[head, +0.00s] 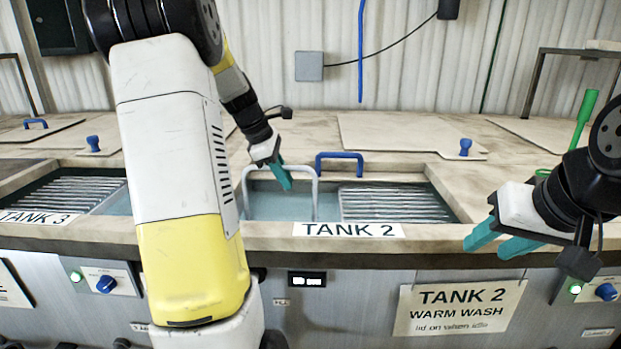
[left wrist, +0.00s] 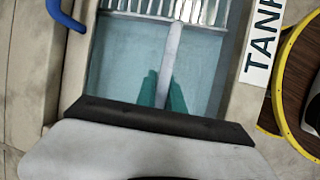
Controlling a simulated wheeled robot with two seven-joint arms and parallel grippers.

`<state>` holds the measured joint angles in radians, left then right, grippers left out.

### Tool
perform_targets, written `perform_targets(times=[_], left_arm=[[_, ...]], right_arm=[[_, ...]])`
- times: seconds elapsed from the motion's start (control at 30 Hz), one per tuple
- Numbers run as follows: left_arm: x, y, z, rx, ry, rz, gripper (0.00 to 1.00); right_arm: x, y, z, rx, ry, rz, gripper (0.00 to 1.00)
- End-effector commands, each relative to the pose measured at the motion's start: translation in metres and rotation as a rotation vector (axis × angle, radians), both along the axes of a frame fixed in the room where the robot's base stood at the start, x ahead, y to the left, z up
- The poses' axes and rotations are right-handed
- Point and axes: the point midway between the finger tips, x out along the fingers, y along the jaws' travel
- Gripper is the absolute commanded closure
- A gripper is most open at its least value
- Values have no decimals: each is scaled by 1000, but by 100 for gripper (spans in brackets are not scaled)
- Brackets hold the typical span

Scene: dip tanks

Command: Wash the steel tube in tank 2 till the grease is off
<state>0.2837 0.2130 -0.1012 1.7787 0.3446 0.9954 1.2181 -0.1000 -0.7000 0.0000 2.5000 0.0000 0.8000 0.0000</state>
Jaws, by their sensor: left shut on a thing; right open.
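The steel tube (head: 315,198) is a light grey bent piece shaped like an upside-down U at the left part of tank 2 (head: 440,232). Its legs reach down to the pale blue water, and their lower ends are hard to see. My left gripper (head: 284,180) is shut on its top bar. In the left wrist view the tube (left wrist: 173,55) runs forward from between the teal fingers (left wrist: 163,92) above the water. I cannot make out any grease on it. My right gripper (head: 489,246) is open and empty, in front of tank 2's right front edge.
A metal rack (head: 395,204) fills the right part of tank 2. A blue handle (head: 340,156) stands at the tank's back edge. A lid (head: 405,133) lies behind. Tank 3 (head: 72,190) is open at left. A green-handled tool (head: 583,115) stands at right.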

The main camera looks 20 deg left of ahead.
Motion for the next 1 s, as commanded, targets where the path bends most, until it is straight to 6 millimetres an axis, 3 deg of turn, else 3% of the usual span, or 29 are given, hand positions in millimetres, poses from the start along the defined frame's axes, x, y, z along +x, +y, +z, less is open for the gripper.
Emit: perform_targets(times=[0.2,0.6,0.87,1.0], left_arm=[[-1,6,1,0,-3,1,100],[4,-16,2,0,-4,-1,100],[5,-16,2,0,-3,1,100],[5,-16,13,0,-6,1,100]], right_arm=[[0,0,0,0,0,0,59],[0,0,0,0,0,0,59],[0,0,0,0,0,0,59],[0,0,0,0,0,0,59]])
